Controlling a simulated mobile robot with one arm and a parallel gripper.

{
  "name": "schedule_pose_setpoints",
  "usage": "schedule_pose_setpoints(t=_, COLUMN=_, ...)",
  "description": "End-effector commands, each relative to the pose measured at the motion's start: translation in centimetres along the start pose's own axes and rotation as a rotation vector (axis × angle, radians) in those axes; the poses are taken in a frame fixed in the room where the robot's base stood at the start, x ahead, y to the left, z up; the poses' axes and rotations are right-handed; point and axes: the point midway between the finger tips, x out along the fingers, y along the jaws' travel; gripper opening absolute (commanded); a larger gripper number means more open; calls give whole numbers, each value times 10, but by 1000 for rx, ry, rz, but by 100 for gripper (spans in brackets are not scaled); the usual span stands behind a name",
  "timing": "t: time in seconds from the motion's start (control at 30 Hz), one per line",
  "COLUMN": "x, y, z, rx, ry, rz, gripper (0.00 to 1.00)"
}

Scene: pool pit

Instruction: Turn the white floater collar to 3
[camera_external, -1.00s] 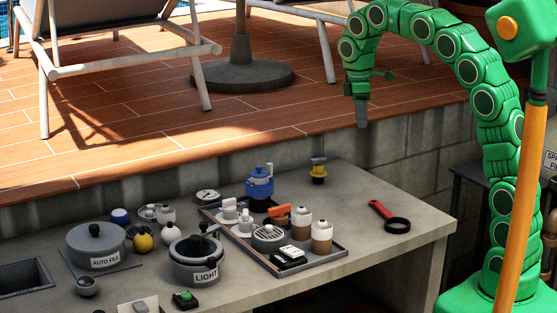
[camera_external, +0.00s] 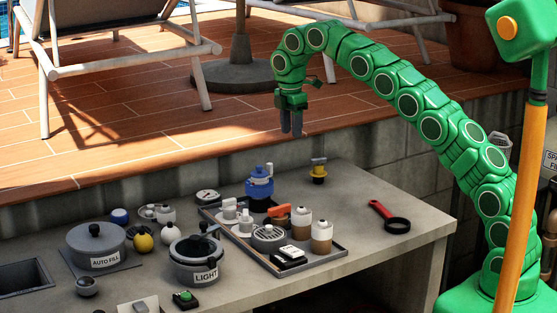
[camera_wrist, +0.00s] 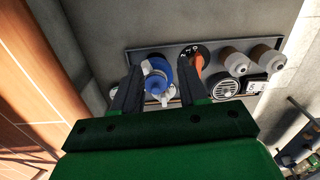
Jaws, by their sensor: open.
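A blue floater (camera_external: 260,188) with a pale collar (camera_external: 249,173) around its upper part stands upright at the back of the grey tray (camera_external: 333,258). In the wrist view, the blue floater (camera_wrist: 157,86) and its white collar (camera_wrist: 147,66) show between my fingers, farther down. Numbers on the collar are too small to read. My gripper (camera_external: 291,131) points down, open and empty, above and slightly right of the floater, apart from it. In the wrist view, my gripper (camera_wrist: 157,72) has its two dark fingers spread.
The tray also holds an orange-handled valve (camera_external: 279,215), two white-and-tan knobs (camera_external: 301,222) and a round grille (camera_external: 268,236). A yellow valve (camera_external: 318,172) stands behind. A red-handled ring tool (camera_external: 396,225) lies right. Pots (camera_external: 95,245) stand left.

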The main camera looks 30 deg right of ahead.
Motion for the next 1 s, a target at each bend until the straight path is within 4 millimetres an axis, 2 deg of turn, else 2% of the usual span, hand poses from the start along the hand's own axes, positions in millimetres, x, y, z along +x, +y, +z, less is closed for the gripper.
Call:
schedule_pose_setpoints(t=0.2, x=22, y=26, z=-28, rx=-148, ry=13, rz=12, gripper=43)
schedule_pose_setpoints(t=0.4, x=35, y=37, z=-45, rx=-241, ry=20, rz=18, gripper=43)
schedule_pose_setpoints(t=0.77, x=44, y=40, z=-50, rx=-272, ry=23, rz=20, gripper=43)
schedule_pose_setpoints(t=1.0, x=61, y=40, z=-50, rx=-270, ry=22, rz=18, gripper=43)
